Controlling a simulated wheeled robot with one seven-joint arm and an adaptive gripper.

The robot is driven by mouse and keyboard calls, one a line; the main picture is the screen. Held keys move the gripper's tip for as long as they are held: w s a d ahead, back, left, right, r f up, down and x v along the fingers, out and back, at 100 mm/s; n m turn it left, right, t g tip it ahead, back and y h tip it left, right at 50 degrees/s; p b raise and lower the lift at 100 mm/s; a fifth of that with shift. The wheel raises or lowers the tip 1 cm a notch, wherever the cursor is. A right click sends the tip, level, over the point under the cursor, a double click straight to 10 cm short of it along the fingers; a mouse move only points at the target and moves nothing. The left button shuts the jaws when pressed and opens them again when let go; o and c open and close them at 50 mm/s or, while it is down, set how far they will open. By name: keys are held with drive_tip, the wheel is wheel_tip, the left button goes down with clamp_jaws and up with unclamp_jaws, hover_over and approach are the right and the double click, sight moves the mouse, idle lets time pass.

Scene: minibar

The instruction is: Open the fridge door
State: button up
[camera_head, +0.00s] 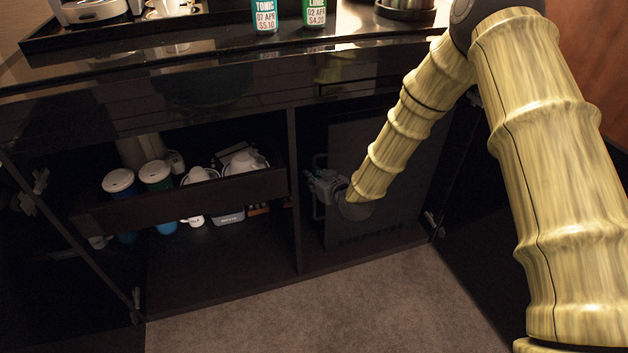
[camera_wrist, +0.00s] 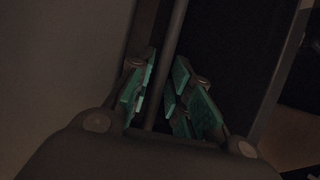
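The fridge (camera_head: 408,205) is a dark box in the right compartment of the cabinet. Its door is shut as far as I can see. A thin vertical handle (camera_head: 318,208) runs along the left side of the door; in the wrist view the handle (camera_wrist: 173,40) is a long dark bar. My gripper (camera_head: 318,183) is at the handle. In the wrist view the teal finger pads of my gripper (camera_wrist: 163,90) stand apart on either side of the bar, with narrow gaps. My forearm hides part of the door.
The left compartment has a pulled-out drawer (camera_head: 190,200) with lidded cups and white crockery. Open cabinet doors stand on both sides. The counter above holds a tray (camera_head: 110,35), a tonic can (camera_head: 264,15) and a lime can (camera_head: 314,12). Grey carpet (camera_head: 330,310) in front is clear.

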drive_tip(key=shift+w+a+f, duration=0.15)
drive_tip(key=shift+w, duration=0.1)
clamp_jaws()
